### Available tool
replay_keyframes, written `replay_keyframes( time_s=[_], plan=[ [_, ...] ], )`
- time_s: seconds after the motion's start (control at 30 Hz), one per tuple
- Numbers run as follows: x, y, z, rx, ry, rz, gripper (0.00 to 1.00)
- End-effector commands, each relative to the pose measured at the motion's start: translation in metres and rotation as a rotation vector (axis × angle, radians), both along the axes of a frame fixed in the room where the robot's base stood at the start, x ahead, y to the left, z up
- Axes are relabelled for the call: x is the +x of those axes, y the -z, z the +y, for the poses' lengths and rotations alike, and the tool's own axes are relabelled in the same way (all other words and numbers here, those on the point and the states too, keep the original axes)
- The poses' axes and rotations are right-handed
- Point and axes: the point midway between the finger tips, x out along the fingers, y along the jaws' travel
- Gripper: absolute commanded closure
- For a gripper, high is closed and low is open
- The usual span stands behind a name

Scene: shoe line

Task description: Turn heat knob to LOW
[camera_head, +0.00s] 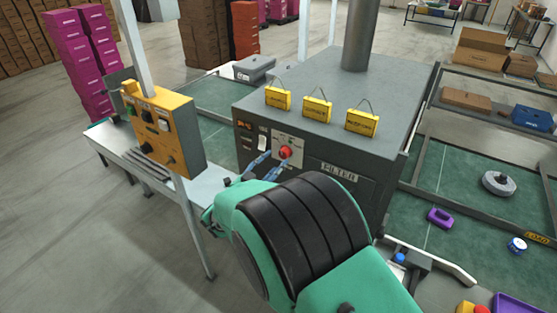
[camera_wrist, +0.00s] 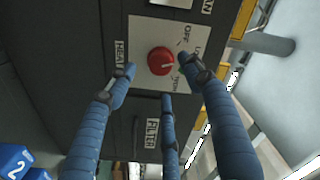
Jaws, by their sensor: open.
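The red heat knob (camera_head: 285,152) sits on a white plate on the front of the grey machine (camera_head: 340,105). In the wrist view the red knob (camera_wrist: 160,61) is in plain sight, its white mark toward the right side of the plate (camera_wrist: 150,28). OFF reads at the plate's upper right; the other position words are small and partly hidden, so I cannot tell the exact setting. My gripper (camera_head: 265,168) has blue fingers, spread open and empty. In the wrist view its fingertips (camera_wrist: 160,80) surround the knob's lower side, apparently not touching it.
A yellow control box (camera_head: 165,130) on a post stands left of the machine. A FILTER label (camera_head: 339,171) is right of the knob. Green conveyor (camera_head: 470,190) carries a purple item (camera_head: 440,217) and a grey disc (camera_head: 498,183).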

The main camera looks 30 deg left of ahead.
Motion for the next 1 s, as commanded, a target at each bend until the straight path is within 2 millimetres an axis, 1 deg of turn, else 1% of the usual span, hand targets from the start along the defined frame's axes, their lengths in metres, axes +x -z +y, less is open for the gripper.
replay_keyframes(
  time_s=[0.03,0.2,0.4,0.6,1.0],
  plan=[
    [-0.01,-0.001,0.001,0.0,-0.003,0.0,0.49],
    [-0.037,0.0,0.001,-0.001,-0.003,0.0,0.49],
    [-0.059,0.0,0.001,-0.001,-0.001,0.002,0.49],
    [-0.066,0.0,0.0,-0.001,0.0,0.0,0.49],
    [-0.066,0.0,0.0,-0.001,-0.001,0.001,0.49]
  ],
)
